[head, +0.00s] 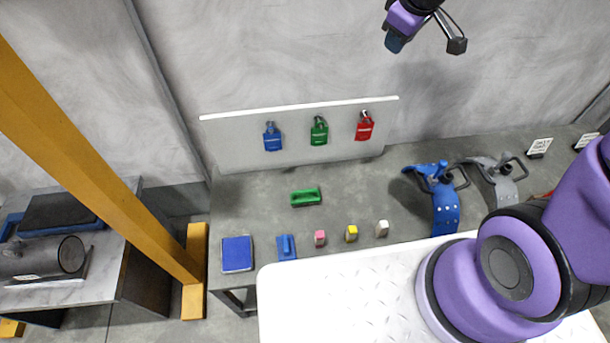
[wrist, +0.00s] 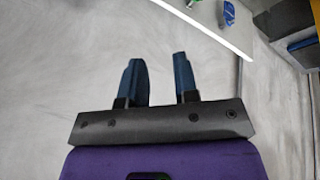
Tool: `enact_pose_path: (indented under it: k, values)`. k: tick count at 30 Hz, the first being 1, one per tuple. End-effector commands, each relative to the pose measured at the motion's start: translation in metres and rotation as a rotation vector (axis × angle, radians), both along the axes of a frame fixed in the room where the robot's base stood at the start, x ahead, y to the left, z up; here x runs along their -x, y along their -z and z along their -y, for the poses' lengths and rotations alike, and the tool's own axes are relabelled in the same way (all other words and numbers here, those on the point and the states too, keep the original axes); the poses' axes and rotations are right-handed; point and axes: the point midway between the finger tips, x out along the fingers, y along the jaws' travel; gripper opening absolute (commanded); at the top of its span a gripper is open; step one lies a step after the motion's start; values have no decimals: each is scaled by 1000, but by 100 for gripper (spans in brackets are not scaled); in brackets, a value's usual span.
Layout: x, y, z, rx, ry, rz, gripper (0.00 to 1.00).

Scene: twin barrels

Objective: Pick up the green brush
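The green brush (head: 306,197) lies on the grey table (head: 240,208), in front of the white upright panel. It looks like a green block with a raised handle part. My gripper (head: 392,44) is raised high near the top of the head view, in front of the grey wall and far from the brush. In the wrist view its two blue fingers (wrist: 160,80) stand apart with nothing between them. The brush is not in the wrist view.
Blue, green and red padlocks (head: 319,131) hang on the white panel (head: 230,140). A blue pad (head: 237,254), a blue brush-like item (head: 287,247) and small pink, yellow and white blocks (head: 351,233) lie nearer. Blue (head: 443,200) and grey clamp-like parts stand at right.

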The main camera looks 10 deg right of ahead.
Motion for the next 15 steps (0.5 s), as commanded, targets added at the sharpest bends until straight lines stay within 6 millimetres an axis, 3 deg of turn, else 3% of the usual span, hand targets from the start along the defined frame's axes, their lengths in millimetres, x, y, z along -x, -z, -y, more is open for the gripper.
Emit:
enact_pose_path:
  k: [6,15]
  values:
    - [-41,71,-20,34,-179,-29,28]
    - [-73,180,-53,42,-431,-53,28]
